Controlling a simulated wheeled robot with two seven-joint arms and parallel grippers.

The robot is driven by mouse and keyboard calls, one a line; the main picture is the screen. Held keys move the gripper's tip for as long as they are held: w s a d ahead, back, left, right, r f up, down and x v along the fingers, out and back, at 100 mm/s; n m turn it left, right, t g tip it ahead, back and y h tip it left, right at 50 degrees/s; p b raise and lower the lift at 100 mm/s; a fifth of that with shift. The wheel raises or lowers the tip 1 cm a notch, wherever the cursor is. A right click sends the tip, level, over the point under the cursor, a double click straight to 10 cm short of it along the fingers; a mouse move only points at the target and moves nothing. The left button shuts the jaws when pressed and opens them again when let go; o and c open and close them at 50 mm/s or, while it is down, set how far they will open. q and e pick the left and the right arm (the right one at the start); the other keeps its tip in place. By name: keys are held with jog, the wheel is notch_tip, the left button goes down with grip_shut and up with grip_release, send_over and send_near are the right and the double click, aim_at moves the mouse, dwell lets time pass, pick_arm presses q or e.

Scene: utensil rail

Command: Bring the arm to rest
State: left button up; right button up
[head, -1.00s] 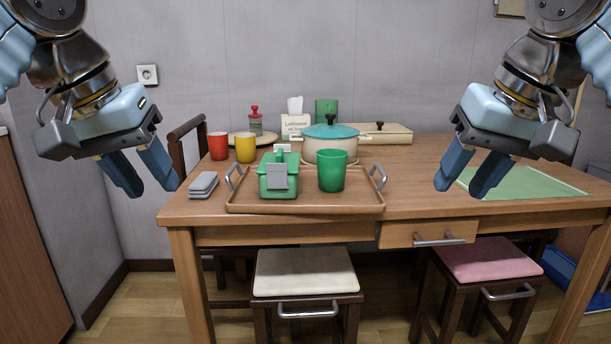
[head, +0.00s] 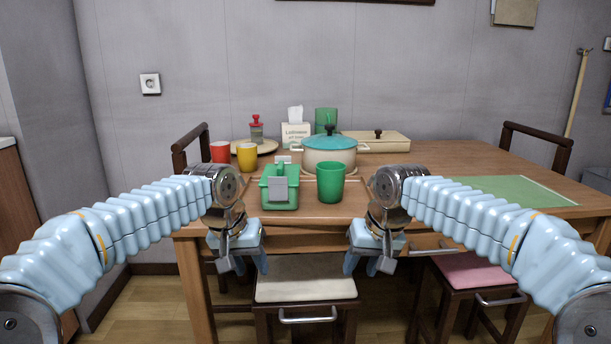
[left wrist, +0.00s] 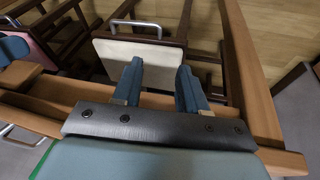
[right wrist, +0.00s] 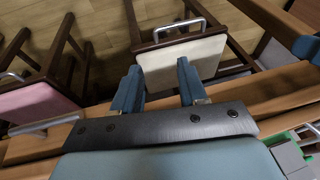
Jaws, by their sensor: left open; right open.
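My left gripper (head: 240,266) hangs pointing down at the near edge of the table, left of the middle. Its two blue fingers stand apart and nothing is between them; they also show in the left wrist view (left wrist: 160,84). My right gripper (head: 368,266) hangs down in the same way, right of the middle. Its fingers are apart and empty, as the right wrist view (right wrist: 160,84) shows. Both grippers are in front of the table edge, above the white-cushioned stool (head: 305,278).
The table (head: 440,160) holds a tray (head: 308,212) with a green caddy (head: 280,188) and green cup (head: 331,182). A teal-lidded pot (head: 329,152), red cup (head: 220,151) and yellow cup (head: 247,157) stand behind. A pink stool (head: 470,270) is at right; a green mat (head: 505,191) lies clear.

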pick_arm(q)
notch_tip(320, 180, down, 23)
jog(key=s+g+h+p, duration=0.1)
jog(key=s+g+p, duration=0.1)
jog(key=p, duration=0.1)
pick_arm(e)
notch_tip(320, 180, down, 23)
jog(key=s+a+g+y, duration=0.1)
jog(key=s+g, duration=0.1)
pick_arm(q)
jog(key=s+f+n+p, duration=0.1)
jog(key=s+f+p, duration=0.1)
jog(key=s+f, duration=0.5)
jog(key=s+f+n+h+p, duration=0.1)
jog(key=s+f+n+p, duration=0.1)
jog(key=s+f, duration=0.6)
jog(key=s, duration=0.7)
jog(key=shift+s+a+f+g, duration=0.25)
jog(key=shift+a+f+g, duration=0.05)
pick_arm(e)
jog(key=s+f+m, duration=0.1)
jog(key=s+f, duration=0.6)
jog(key=s, duration=0.4)
jog(key=s+d+f+m, duration=0.1)
jog(key=s+f, duration=0.7)
jog(key=s, duration=0.3)
jog(key=shift+s+d+f+m+y, duration=0.2)
jog(key=shift+s+f+m+y, duration=0.1)
jog(key=shift+m, duration=0.1)
